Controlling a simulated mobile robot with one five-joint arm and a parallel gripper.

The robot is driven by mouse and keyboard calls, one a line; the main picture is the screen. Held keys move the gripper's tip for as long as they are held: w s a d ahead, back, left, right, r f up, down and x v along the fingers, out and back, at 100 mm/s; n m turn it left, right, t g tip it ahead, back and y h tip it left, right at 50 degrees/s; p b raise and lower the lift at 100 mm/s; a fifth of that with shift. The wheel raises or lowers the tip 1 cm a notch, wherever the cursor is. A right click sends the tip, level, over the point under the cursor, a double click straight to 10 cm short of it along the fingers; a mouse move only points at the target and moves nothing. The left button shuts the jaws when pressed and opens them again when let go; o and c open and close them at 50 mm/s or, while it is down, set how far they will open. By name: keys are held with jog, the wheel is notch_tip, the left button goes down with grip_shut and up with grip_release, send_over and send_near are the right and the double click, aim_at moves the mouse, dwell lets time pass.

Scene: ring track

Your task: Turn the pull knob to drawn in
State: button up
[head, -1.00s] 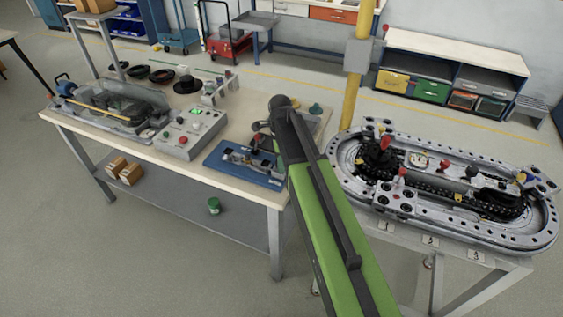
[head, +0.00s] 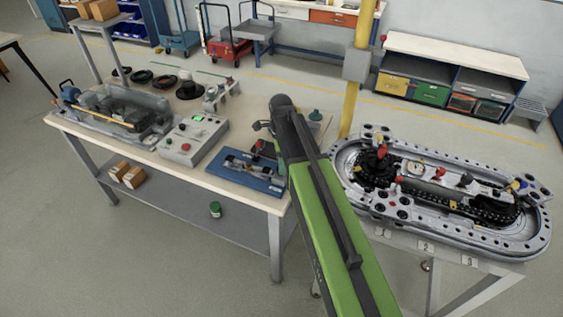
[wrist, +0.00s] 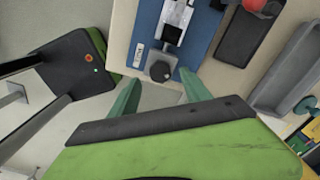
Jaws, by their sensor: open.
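In the wrist view a dark round knob (wrist: 160,70) sits at the end of a fixture on a blue base plate (wrist: 205,25); it looks like the pull knob. My gripper (wrist: 160,92) has two green fingers spread apart, one on each side below the knob, with nothing between them. I cannot tell whether they touch it. In the head view the blue base plate (head: 235,176) lies on the bench's right part. My black and green arm reaches up beside it and hides my fingertips; the knob is not clear there.
The bench (head: 222,192) also bears a grey control box (head: 188,143) and a machine with a clear cover (head: 122,100). A metal ring track (head: 480,236) stands right of my arm. A yellow post (head: 353,100) rises behind. Open floor lies at front left.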

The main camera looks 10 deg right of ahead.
notch_tip(320, 180, up, 13)
jog(key=p, duration=1.1)
jog(key=shift+p, duration=0.3)
jog(key=shift+r, duration=0.1)
jog(key=s+f+n+b, duration=0.9)
jog(key=s+n, duration=0.5)
jog(key=n, duration=0.5)
jog(key=shift+s+d+f+b, duration=0.15)
jog(key=shift+d+f+b, duration=0.05)
jog(key=shift+f+b, duration=0.2)
